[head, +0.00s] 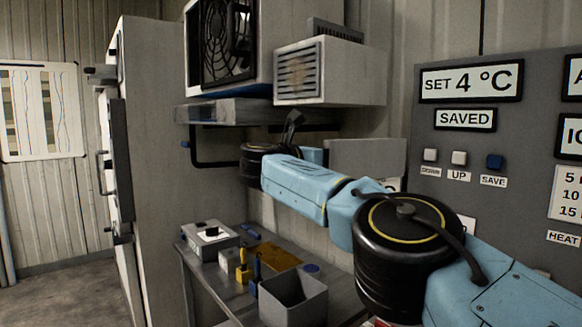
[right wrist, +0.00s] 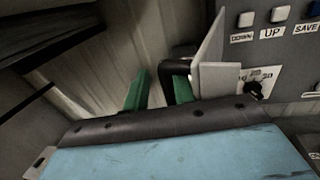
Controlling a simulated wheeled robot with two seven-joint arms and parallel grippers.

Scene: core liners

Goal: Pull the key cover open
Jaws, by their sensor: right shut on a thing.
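The key cover (head: 368,157) is a plain grey plate left of the control panel in the head view. In the right wrist view the cover (right wrist: 209,55) stands out from the panel, seen nearly edge-on. A dark key-like knob (right wrist: 254,90) shows uncovered to its right. My right gripper (right wrist: 160,85) has green fingers, with a dark bar-like part at them, left of the plate. It is shut on what looks like the cover's handle; the exact contact is partly hidden. In the head view my right arm hides its fingers. My left gripper is out of view.
The control panel (head: 445,215) carries DOWN, UP and SAVE buttons right of the cover. A wall shelf (head: 225,110) and a vented box (head: 325,72) sit above my right arm. Below is a bench with a grey bin (head: 293,300) and small tools.

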